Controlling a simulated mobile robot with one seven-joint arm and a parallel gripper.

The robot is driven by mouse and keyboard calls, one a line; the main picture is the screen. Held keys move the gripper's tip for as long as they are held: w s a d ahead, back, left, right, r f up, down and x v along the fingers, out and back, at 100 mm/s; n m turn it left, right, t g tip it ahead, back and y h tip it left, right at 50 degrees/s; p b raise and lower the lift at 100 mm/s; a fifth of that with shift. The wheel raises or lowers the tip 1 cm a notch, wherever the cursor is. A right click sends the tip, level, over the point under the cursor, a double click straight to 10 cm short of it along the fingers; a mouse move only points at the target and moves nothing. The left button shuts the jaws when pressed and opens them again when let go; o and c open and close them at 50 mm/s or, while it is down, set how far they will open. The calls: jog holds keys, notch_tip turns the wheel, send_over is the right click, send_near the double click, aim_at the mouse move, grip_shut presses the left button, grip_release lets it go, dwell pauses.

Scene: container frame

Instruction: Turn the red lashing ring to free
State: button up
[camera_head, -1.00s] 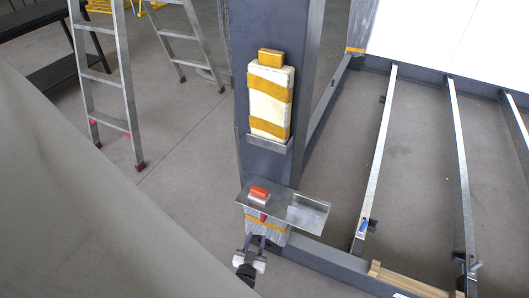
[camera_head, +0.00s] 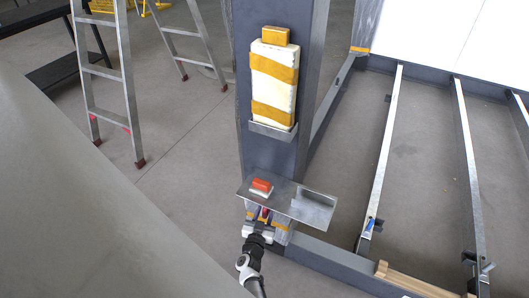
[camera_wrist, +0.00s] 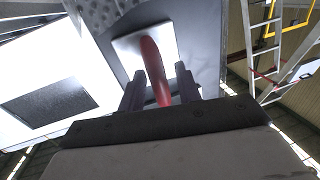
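The red lashing ring (camera_wrist: 153,62) is seen nearly edge-on in the wrist view, standing out from a pale square plate (camera_wrist: 128,47) on a grey surface. In the head view only a bit of red (camera_head: 264,213) shows below the metal shelf. My gripper (camera_wrist: 161,72) is open, with one dark finger on each side of the ring and a gap to each. In the head view my gripper (camera_head: 261,222) is at the foot of the dark post, just under the shelf. The ring's far part is hidden.
The metal shelf (camera_head: 312,207) juts out just above my gripper and carries a red-and-white block (camera_head: 261,187). The dark post (camera_head: 262,155) holds a strapped white block (camera_head: 273,85). A ladder (camera_head: 106,75) stands left; frame rails lie right.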

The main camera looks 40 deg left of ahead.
grip_shut()
jog(key=shift+a, duration=0.1)
jog(key=shift+m+b, duration=0.3)
jog(key=m+t+b, duration=0.1)
jog(key=m+b, duration=0.1)
jog(key=m, duration=0.2)
jog(key=shift+s+a+f+b, duration=0.1)
jog(key=shift+b, duration=0.2)
jog(key=shift+m+b, duration=0.7)
jog(key=shift+m, duration=0.7)
jog(key=shift+a+r, duration=0.15)
jog(key=shift+r, duration=0.1)
jog(key=shift+o, duration=0.6)
grip_release()
jog(key=shift+r, duration=0.1)
